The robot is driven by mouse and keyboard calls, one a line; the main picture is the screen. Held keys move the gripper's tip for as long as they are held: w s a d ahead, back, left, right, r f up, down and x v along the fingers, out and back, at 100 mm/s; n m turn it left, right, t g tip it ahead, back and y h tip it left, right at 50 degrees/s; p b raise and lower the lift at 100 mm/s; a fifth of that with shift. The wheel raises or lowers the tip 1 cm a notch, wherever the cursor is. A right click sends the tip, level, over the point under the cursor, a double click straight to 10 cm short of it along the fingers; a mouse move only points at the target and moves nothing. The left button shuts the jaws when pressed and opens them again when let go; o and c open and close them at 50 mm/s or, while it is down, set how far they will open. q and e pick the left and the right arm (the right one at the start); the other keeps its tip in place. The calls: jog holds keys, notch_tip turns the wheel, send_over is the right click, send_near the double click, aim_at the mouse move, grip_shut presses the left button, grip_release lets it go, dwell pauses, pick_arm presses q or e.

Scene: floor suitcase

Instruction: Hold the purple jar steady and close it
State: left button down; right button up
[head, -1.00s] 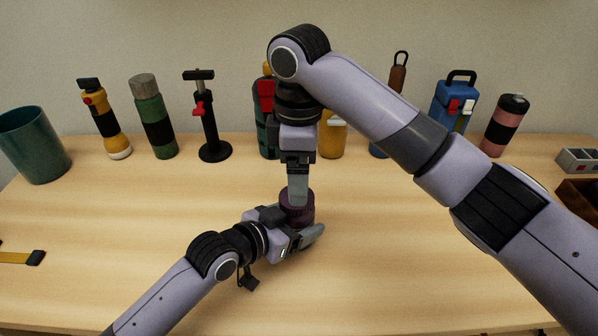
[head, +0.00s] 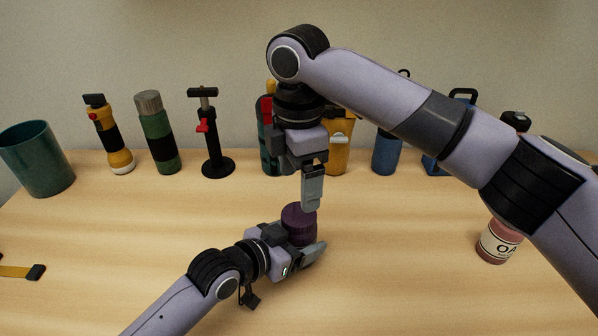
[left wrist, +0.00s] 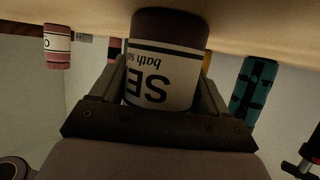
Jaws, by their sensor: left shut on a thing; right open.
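The purple jar (head: 299,224) stands on the table in the middle of the head view, its dark purple top facing up. My left gripper (head: 302,250) is shut around its lower body from the left. In the left wrist view the jar's white label (left wrist: 160,80) shows upside down between the fingers, with dark purple (left wrist: 170,28) beyond it. My right gripper (head: 312,205) is open, pointing down at the far right edge of the jar's top. Its fingers are seen nearly edge-on, so I cannot tell whether they touch it. Whether the lid is fully seated cannot be told.
A pink labelled jar (head: 497,244) stands at the right, partly under my right arm. Along the back stand a teal bin (head: 38,160), a yellow flashlight (head: 115,140), a green bottle (head: 158,135), a black stand (head: 213,145) and other containers. The front middle table is clear.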

aim_at(299, 214)
notch_tip(299, 214, down, 7)
jog(key=shift+f, duration=0.2)
dwell(0.3)
jog(key=c, duration=1.1)
jog(key=shift+m, duration=1.8)
jog(key=o, duration=1.2)
